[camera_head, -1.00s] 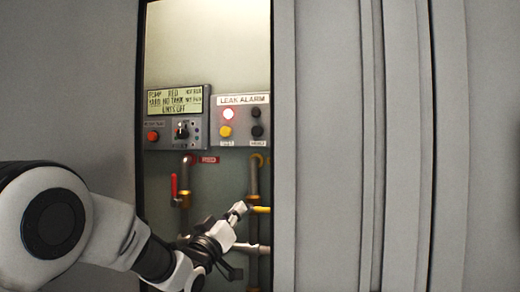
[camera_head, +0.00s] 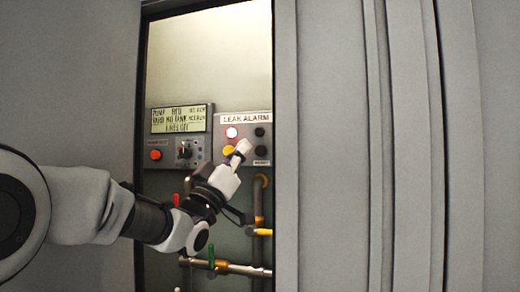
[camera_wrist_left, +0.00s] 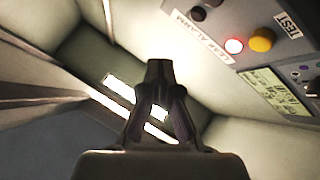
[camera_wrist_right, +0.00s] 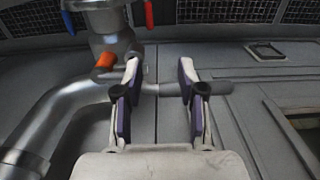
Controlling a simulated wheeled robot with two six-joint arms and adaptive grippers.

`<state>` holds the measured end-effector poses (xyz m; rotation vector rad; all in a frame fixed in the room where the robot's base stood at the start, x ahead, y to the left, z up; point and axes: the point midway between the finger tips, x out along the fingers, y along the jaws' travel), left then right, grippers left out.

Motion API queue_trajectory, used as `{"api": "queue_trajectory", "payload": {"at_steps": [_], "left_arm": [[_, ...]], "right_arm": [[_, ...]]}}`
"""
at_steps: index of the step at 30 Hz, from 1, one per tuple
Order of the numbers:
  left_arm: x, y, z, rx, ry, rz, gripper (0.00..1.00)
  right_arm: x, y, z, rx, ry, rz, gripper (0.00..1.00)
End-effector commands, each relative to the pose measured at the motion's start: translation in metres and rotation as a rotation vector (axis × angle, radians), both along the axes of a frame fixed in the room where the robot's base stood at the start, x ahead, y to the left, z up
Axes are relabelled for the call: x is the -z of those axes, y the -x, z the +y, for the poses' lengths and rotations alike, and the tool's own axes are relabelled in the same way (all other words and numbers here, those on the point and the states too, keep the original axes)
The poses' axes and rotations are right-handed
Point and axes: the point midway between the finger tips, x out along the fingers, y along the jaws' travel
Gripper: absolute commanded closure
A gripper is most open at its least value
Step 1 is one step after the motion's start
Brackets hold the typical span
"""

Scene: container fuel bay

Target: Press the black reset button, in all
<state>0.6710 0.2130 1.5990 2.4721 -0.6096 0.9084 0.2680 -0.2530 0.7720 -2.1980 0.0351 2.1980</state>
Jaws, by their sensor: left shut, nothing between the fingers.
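The leak alarm panel (camera_head: 220,120) is in the cabinet opening in the head view. Its lower right black button (camera_head: 261,151) has a blurred label under it; another black round part (camera_head: 260,132) sits above. To their left are a lit red lamp (camera_head: 231,132) and a yellow button (camera_head: 228,150). My left gripper (camera_head: 243,147) is shut and empty, its tip in front of the panel between the yellow and lower black buttons; contact cannot be told. In the left wrist view its fingers (camera_wrist_left: 160,68) are together, apart from the panel. My right gripper (camera_wrist_right: 158,75) is open and empty.
A pump panel with a display (camera_head: 179,119), red button (camera_head: 155,155) and knob (camera_head: 184,150) is to the left. Pipes with a green handle (camera_head: 211,257) run below. A grey ribbed wall (camera_head: 340,150) bounds the opening's right side. A pipe valve (camera_wrist_right: 106,60) is near my right gripper.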

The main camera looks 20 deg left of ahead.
Motion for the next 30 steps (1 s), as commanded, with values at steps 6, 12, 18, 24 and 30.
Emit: {"api": "queue_trajectory", "payload": {"at_steps": [6, 12, 18, 24, 30], "left_arm": [[-0.006, -0.028, -0.001, 0.000, -0.001, 0.002, 1.00], [-0.006, -0.058, -0.002, 0.000, 0.000, 0.001, 1.00], [-0.002, -0.078, -0.003, 0.000, 0.000, 0.001, 1.00], [0.000, -0.082, -0.003, 0.000, 0.000, 0.000, 1.00], [0.000, -0.082, -0.003, 0.000, -0.001, 0.001, 1.00]], "right_arm": [[-0.028, 0.000, 0.000, 0.000, 0.000, 0.000, 0.60], [-0.052, 0.000, 0.000, 0.000, 0.000, 0.000, 0.60], [-0.060, 0.000, 0.000, 0.000, 0.000, 0.000, 0.60], [-0.061, 0.000, 0.000, 0.000, 0.000, 0.000, 0.60], [-0.060, 0.000, 0.000, 0.000, 0.000, 0.000, 0.60]]}}
